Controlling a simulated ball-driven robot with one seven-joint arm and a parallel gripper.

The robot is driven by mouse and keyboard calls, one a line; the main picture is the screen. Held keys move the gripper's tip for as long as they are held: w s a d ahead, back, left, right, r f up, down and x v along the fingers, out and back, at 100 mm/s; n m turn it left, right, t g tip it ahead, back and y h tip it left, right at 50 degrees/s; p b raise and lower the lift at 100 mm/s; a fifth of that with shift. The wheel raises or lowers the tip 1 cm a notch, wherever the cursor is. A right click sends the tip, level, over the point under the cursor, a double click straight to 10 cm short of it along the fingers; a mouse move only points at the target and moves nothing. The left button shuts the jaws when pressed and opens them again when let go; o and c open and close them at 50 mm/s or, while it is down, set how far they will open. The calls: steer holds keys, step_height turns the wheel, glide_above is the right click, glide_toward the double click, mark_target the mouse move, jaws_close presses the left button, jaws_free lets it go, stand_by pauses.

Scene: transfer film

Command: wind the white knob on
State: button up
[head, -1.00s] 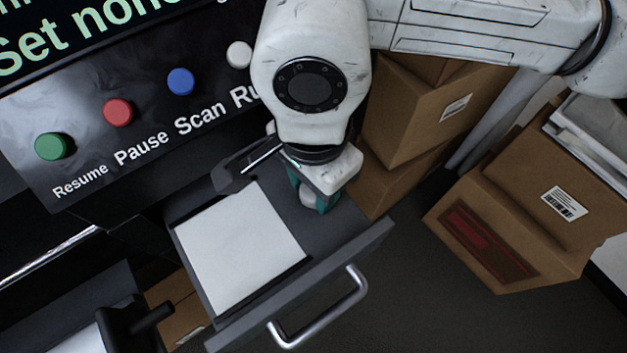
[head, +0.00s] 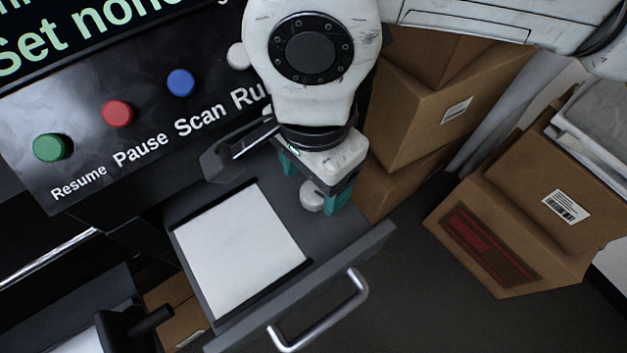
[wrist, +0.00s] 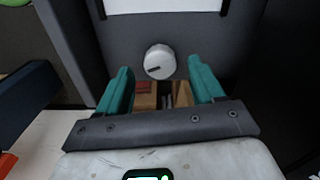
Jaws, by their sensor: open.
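The white knob (head: 312,195) is a small round dial on the dark grey top face of the open drawer, right of the white sheet. In the wrist view the knob (wrist: 160,62) faces me, with a short dark mark pointing left and slightly down. My gripper (head: 313,181) has teal fingers, spread open above the knob. In the wrist view my gripper (wrist: 158,72) shows one finger on each side of the knob, with clear gaps and no contact visible.
The drawer has a white sheet (head: 240,250) and a metal handle (head: 320,312) at its front. A panel behind has green, red, blue and white buttons (head: 180,82). A dark lever-like part (head: 232,155) is left of my gripper. Cardboard boxes (head: 430,105) stand close on the right.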

mark_target(313, 192)
step_height(313, 192, up, 8)
steer(key=shift+r+b, duration=0.15)
steer(key=shift+b, duration=0.25)
stand_by(0.4)
